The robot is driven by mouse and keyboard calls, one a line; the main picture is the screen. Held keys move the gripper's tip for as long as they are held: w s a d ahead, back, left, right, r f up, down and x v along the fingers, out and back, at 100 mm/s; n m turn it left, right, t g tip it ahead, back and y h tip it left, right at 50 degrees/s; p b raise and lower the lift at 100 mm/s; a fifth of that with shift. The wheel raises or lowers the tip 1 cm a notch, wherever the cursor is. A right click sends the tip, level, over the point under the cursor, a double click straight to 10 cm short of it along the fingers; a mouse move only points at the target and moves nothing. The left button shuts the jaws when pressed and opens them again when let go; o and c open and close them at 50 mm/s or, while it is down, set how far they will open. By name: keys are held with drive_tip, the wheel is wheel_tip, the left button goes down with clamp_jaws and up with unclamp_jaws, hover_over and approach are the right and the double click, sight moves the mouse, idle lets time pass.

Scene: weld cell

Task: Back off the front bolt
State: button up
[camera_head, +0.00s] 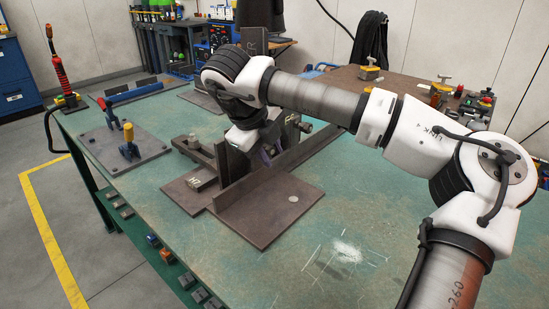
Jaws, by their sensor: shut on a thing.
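A dark steel fixture stands on the green bench, with a flat base plate (275,212) and upright plates (228,162). My arm reaches in from the right, and my gripper (258,150) points down behind the upright plate, close against the fixture. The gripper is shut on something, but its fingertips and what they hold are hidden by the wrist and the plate. I cannot make out the front bolt.
The green bench top (390,215) is clear at the front right.

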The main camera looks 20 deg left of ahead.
sight(267, 147)
drive_tip(key=shift+f+t+h+b, duration=0.1)
drive_tip(key=shift+t+h+b, duration=0.4)
drive_tip(key=shift+t+b, duration=1.3)
drive_tip(key=shift+g+b, duration=0.3)
drive_tip(key=shift+b, duration=0.2)
drive_tip(key=o, duration=0.6)
drive_tip(key=shift+o, duration=0.2)
drive_tip(key=shift+p+v, duration=1.05)
drive_tip(key=shift+v, duration=1.6)
drive_tip(key=shift+w, duration=0.1)
drive_tip(key=shift+c, duration=0.2)
